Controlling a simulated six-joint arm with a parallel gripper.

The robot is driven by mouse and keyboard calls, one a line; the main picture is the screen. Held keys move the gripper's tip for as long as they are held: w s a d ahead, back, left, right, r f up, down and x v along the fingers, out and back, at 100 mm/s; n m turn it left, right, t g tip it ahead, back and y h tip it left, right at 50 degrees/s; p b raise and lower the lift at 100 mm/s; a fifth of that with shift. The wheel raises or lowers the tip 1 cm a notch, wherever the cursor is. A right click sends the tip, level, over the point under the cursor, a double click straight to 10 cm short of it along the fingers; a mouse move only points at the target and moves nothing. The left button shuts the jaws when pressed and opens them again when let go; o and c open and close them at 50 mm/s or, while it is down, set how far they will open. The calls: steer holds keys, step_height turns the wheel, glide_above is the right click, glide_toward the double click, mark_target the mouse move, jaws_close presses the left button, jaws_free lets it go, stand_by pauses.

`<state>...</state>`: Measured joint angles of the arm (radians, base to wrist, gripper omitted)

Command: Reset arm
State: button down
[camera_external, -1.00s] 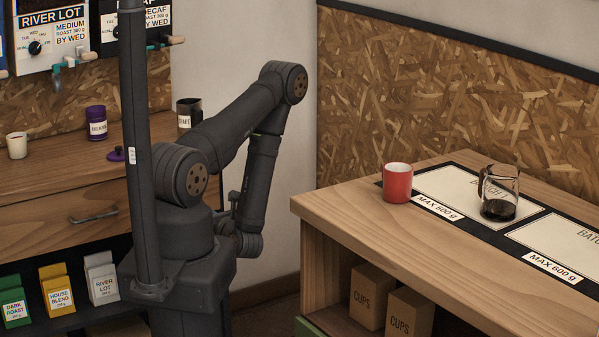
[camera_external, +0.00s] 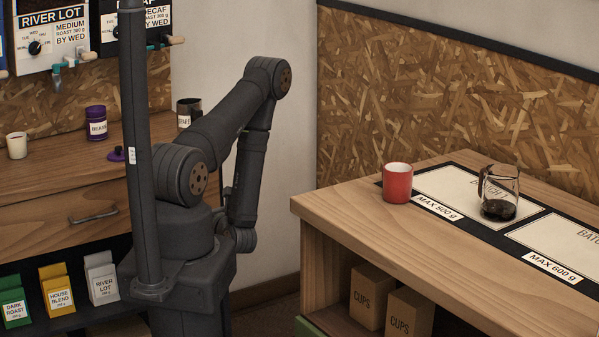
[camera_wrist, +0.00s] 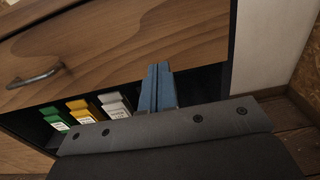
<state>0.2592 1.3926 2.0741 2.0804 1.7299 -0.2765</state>
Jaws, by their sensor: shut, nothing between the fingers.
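My gripper (camera_wrist: 158,88) shows in the wrist view as two blue-grey fingers pressed together, with nothing between them. It is in front of the wooden drawer cabinet, over the lower edge of the drawer front (camera_wrist: 150,40) and near the open shelf. In the external view my arm is folded, with its elbow high and its forearm hanging down. The gripper itself is hidden there behind my own arm and base.
Green, yellow and white bags (camera_external: 54,290) stand on the shelf under the drawer. The drawer handle (camera_wrist: 38,78) sticks out. On the right counter (camera_external: 345,215) stand a red mug (camera_external: 397,183) and a glass jug with dark contents (camera_external: 499,195). A purple beans canister (camera_external: 96,122) stands left.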

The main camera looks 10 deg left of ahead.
steer(key=x, duration=1)
steer(key=c, duration=2.1)
jaws_free()
steer(key=shift+f, duration=0.1)
